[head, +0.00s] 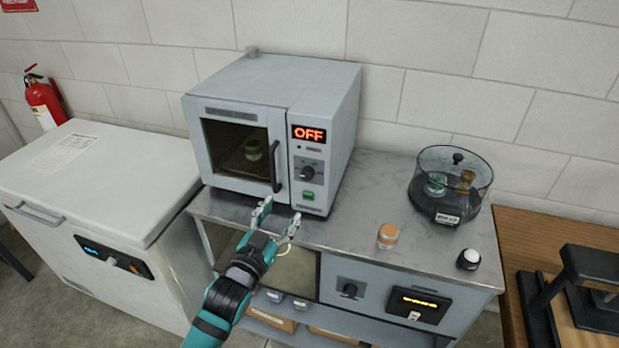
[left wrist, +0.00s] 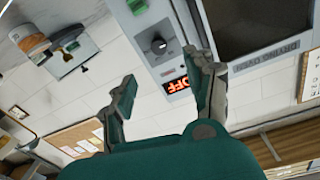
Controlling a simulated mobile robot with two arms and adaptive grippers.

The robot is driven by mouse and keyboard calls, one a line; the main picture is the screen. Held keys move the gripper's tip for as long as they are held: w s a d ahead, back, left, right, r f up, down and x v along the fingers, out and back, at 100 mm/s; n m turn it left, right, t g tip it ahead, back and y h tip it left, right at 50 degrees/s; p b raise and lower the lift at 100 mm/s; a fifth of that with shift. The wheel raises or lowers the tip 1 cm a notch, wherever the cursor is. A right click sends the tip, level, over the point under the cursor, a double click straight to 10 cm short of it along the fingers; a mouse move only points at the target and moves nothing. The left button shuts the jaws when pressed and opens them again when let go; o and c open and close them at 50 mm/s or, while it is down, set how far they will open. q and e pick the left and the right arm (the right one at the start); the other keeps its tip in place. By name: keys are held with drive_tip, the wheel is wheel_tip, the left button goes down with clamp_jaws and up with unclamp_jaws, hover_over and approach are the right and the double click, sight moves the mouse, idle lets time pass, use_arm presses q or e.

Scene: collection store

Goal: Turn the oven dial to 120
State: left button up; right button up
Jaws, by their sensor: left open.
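The oven (head: 235,175) is a grey box on the counter with a dark glass door on its left and a control panel on its right. Its display (head: 309,134) reads OFF in orange. The black dial (head: 307,173) sits below the display, above a green button (head: 308,195). In the left wrist view the dial (left wrist: 158,46) and display (left wrist: 175,85) appear upside down, beyond my fingers. My left gripper (head: 279,217) is open and empty, in front of and below the oven panel, apart from the dial. It also shows in the left wrist view (left wrist: 165,95). My right gripper is not in view.
A white chest (head: 90,185) stands left. A clear round container (head: 450,185), an orange-lidded jar (head: 388,236) and a small black-and-white object (head: 468,259) are on the counter, right of the oven. A second knob (head: 349,289) is on the counter front. Bare counter lies between oven and jar.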

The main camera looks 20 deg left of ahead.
sight(306, 177)
use_arm(q)
drive_tip(key=w, duration=0.4)
drive_tip(key=w+d+p, duration=0.1)
drive_tip(key=w, duration=0.3)
drive_tip(key=w+p, duration=0.1)
drive_tip(key=w, duration=0.3)
drive_tip(key=shift+d, duration=0.15)
drive_tip(key=shift+w+d, duration=0.1)
drive_tip(key=shift+w, duration=0.65)
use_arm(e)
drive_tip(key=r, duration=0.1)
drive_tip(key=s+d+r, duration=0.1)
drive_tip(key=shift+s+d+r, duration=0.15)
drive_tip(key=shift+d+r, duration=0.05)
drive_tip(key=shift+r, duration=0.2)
use_arm(q)
clamp_jaws()
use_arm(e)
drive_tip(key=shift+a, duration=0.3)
